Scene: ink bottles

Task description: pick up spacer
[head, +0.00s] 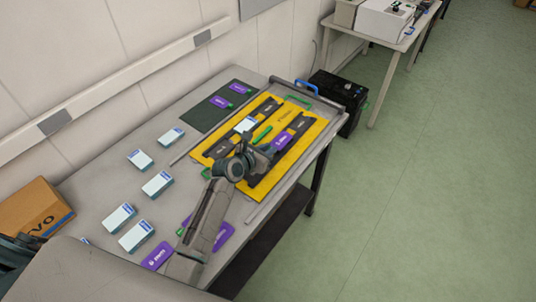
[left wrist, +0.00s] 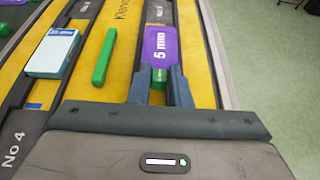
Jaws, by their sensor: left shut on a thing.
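A purple spacer marked "5 mm" (left wrist: 160,46) lies ahead of my left gripper (left wrist: 160,88), with a green tab (left wrist: 159,76) at its near end. The left gripper's fingers are shut on that green tab. In the head view the purple spacer (head: 282,141) is at the right part of the yellow board (head: 301,139), just beyond my left gripper (head: 268,151). I cannot tell whether it is lifted off the board. My right gripper is not in view.
A loose green bar (left wrist: 104,57) and a white-and-blue box (left wrist: 53,53) lie on the board left of the gripper. Several similar boxes (head: 157,184) stand on the grey table. Purple cards lie on a dark mat (head: 206,117) and near my arm.

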